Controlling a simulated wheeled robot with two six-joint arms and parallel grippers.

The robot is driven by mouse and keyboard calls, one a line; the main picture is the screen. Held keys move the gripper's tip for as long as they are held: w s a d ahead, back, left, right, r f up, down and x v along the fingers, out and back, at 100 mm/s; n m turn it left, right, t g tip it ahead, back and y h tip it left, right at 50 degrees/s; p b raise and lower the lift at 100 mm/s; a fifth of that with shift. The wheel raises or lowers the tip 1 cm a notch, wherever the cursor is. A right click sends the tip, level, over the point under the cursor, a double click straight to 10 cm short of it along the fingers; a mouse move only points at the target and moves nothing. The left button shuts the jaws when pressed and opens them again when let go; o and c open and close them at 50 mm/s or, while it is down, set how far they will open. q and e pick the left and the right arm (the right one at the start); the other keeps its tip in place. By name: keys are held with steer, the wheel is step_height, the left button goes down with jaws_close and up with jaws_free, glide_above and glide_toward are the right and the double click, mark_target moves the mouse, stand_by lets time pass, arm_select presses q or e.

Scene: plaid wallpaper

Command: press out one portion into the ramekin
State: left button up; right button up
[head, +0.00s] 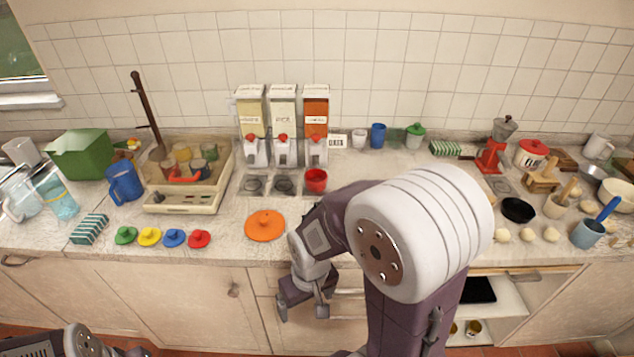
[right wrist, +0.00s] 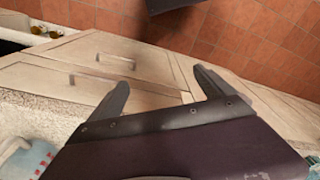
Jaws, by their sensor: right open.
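Three dispensers stand side by side against the tiled wall: a cream one (head: 251,118), a whitish one (head: 283,118) and an orange one (head: 315,115). Each has a white lower part with a red piece on it. A red ramekin (head: 316,181) sits below the orange dispenser's front. My right gripper (head: 302,315) is open and empty, hanging low in front of the cabinet fronts, below the counter edge and well apart from the ramekin. Its spread fingers show in the right wrist view (right wrist: 160,80). Only a dark bit of my left gripper shows at the bottom left edge.
An orange lid (head: 265,225) lies on the counter in front of the dispensers. Several coloured lids lie to its left, near a wooden tray (head: 185,200). My right arm hides counter right of the ramekin. An open drawer (head: 500,297) is at the right.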

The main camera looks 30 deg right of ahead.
jaws_close()
stand_by(1.5)
